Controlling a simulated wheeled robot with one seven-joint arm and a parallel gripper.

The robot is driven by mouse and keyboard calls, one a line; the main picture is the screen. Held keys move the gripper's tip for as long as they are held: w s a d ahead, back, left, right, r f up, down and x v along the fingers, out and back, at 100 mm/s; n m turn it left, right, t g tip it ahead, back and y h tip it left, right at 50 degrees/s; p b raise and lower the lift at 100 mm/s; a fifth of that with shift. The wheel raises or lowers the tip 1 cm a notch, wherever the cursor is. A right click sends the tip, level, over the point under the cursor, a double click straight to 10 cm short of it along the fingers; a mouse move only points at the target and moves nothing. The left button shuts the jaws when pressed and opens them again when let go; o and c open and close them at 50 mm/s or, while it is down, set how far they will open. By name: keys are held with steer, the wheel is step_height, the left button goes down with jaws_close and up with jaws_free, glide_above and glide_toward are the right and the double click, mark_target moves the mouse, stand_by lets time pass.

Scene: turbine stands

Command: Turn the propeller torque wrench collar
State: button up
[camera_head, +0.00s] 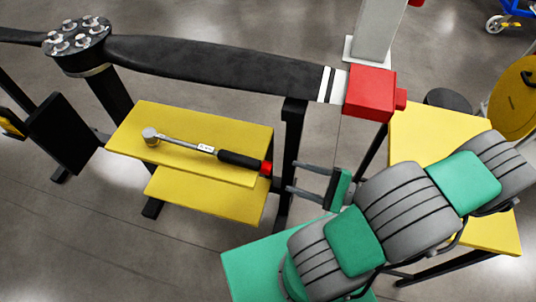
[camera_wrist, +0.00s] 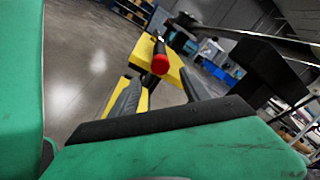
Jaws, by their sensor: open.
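The torque wrench (camera_head: 190,145) lies on the upper yellow shelf of a stand. Its silver ratchet head is at the left, and its black handle ends in a red collar (camera_head: 266,168) at the shelf's right edge. The red collar also shows end-on in the wrist view (camera_wrist: 160,64), between my finger lines and beyond the fingertips. My gripper (camera_head: 291,176) is open and empty, just right of the collar, with its two dark fingers pointing left toward it. The fingers look apart from the collar. The propeller (camera_head: 215,65) with its bolted hub (camera_head: 77,35) runs above the shelf.
A black post (camera_head: 291,140) stands between the shelf and my gripper, close to my fingers. A red block (camera_head: 371,93) holds the propeller tip. A second yellow table (camera_head: 420,130) lies partly behind my arm. A lower yellow shelf (camera_head: 200,196) sits under the wrench. Floor is open at lower left.

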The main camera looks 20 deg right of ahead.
mark_target(266, 168)
steer(key=x, duration=0.7)
steer(key=shift+w+a, duration=0.25)
steer(key=shift+a, duration=0.05)
steer(key=shift+c, duration=0.5)
jaws_close()
